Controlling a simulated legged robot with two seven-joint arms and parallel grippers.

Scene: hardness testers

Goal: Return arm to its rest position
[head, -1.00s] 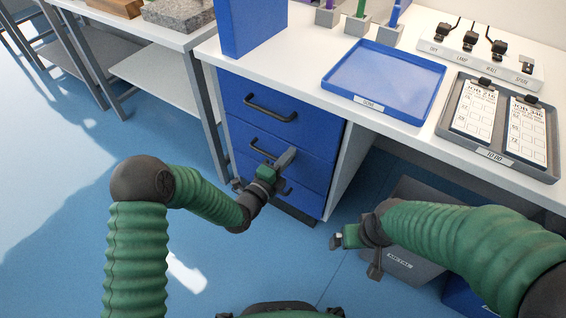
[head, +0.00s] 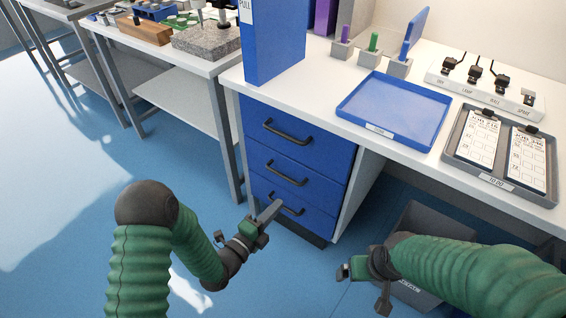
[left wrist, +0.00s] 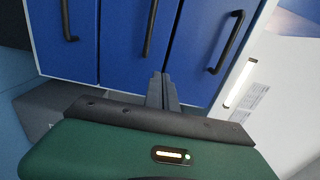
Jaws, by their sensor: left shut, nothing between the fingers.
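My left arm comes in from the left in the head view. My left gripper (head: 272,212) is shut and empty, in front of the lowest drawer of the blue drawer unit (head: 262,160). In the left wrist view its fingers (left wrist: 162,88) are together, pointing toward the blue drawer fronts (left wrist: 125,30); I cannot tell if they touch. All three drawers look shut. My right arm comes in from the right, with its gripper (head: 345,272) low beside the grey bin; its jaw opening is too unclear to tell.
The white bench (head: 320,100) carries a blue tray (head: 392,110), a grey tray with job cards (head: 455,150) and a white rack (head: 487,88). A grey bin (head: 420,225) stands under the bench. A second bench with a stone slab (head: 205,42) is at left. Blue floor lies open at left.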

